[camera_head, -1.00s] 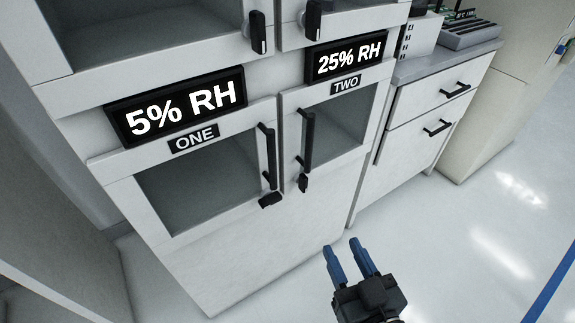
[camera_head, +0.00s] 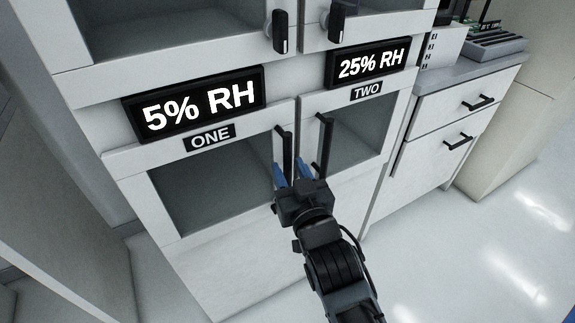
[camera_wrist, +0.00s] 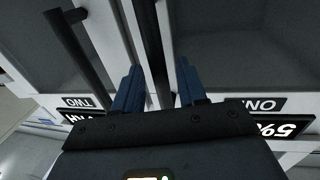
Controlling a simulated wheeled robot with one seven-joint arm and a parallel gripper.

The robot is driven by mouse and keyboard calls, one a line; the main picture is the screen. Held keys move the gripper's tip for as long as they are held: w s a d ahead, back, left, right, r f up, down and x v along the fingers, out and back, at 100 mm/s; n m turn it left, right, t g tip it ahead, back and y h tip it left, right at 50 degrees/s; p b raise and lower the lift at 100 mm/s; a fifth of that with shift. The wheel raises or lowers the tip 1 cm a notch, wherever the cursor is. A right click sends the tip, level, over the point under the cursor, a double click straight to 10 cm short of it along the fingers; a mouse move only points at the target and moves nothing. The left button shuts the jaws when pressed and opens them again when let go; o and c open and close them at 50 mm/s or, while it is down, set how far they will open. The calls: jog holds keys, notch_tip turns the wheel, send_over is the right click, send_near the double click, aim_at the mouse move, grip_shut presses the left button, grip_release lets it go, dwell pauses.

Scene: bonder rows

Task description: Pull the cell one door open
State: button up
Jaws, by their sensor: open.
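The cell one door (camera_head: 205,190) is a white framed door with a dark window under the ONE label (camera_head: 209,137). It looks shut. Its black vertical bar handle (camera_head: 284,148) is at the door's right edge; its lower end is hidden behind my gripper. My gripper (camera_head: 291,169) is open, its blue fingers pointing at that handle. In the wrist view, which is upside down, the cell one handle (camera_wrist: 150,40) runs between the two fingers of my gripper (camera_wrist: 158,85). I see a gap on each side and cannot tell whether either finger touches it.
The cell two door (camera_head: 355,135) stands close on the right, its black handle (camera_head: 323,145) just right of my fingers. Upper doors are above the humidity signs. A drawer cabinet (camera_head: 450,125) is further right. The floor (camera_head: 500,235) at right is clear.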

jog(key=shift+x, duration=0.9)
grip_shut()
